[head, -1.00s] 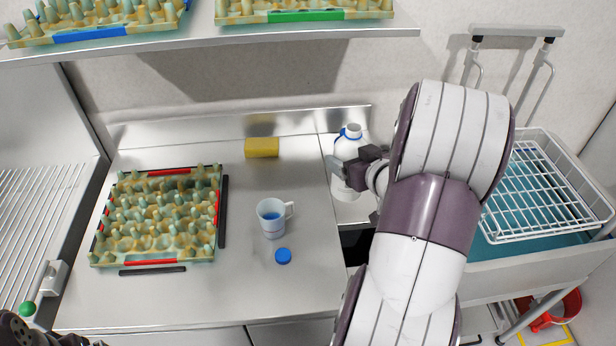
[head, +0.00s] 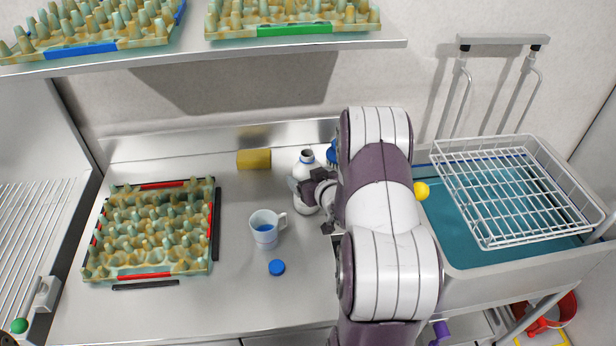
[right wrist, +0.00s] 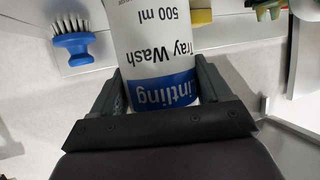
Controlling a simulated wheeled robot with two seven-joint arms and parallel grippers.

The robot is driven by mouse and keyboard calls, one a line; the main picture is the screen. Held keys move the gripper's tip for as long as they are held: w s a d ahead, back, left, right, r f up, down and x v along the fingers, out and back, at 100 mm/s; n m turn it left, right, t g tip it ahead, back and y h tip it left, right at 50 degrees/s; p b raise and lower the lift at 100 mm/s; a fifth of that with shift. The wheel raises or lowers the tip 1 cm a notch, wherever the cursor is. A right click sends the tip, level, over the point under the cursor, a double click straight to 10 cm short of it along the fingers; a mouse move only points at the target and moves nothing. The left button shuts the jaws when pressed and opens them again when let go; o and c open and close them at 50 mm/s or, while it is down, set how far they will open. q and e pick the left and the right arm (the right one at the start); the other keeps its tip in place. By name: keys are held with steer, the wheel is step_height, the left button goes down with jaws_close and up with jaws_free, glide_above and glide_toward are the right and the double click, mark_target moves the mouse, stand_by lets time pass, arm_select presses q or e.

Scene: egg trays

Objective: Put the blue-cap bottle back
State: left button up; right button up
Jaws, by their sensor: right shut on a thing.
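The white bottle (head: 306,168) is upright with its dark mouth uncapped in the head view. My right gripper (head: 308,191) is shut on it from the side. In the right wrist view, the bottle (right wrist: 152,40) sits between both fingers of the gripper (right wrist: 160,88); its label reads "Tray Wash 500 ml", upside down, with a blue band. I cannot tell whether its base touches the counter. A loose blue cap (head: 277,267) lies on the counter in front of a measuring mug (head: 265,236) with blue liquid. My left gripper is not in view.
An egg tray (head: 112,274) fills the counter's left. A yellow sponge (head: 254,159) lies at the back. A blue brush (right wrist: 75,44) shows beside the bottle in the right wrist view. A wire basket (head: 480,243) hangs over the sink at right. A shelf (head: 200,58) overhangs the back.

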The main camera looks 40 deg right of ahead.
steer(key=shift+s+f, duration=0.1)
steer(key=o, duration=1.4)
steer(key=v, duration=1.2)
steer(key=s+a+g+y, duration=0.1)
steer(key=s+a+g, duration=0.1)
steer(key=a+g, duration=0.2)
steer(key=s+a+n+g, duration=0.1)
steer(key=s+a+g, duration=0.2)
steer(key=a, duration=0.6)
steer(key=s+a+f+n+g+y, duration=0.1)
steer(key=s+a+g, duration=0.2)
steer(key=a, duration=0.4)
steer(key=shift+s+a+g+y+b, duration=0.2)
steer(key=shift+a+g+y+b, duration=0.15)
steer(key=shift+g, duration=0.55)
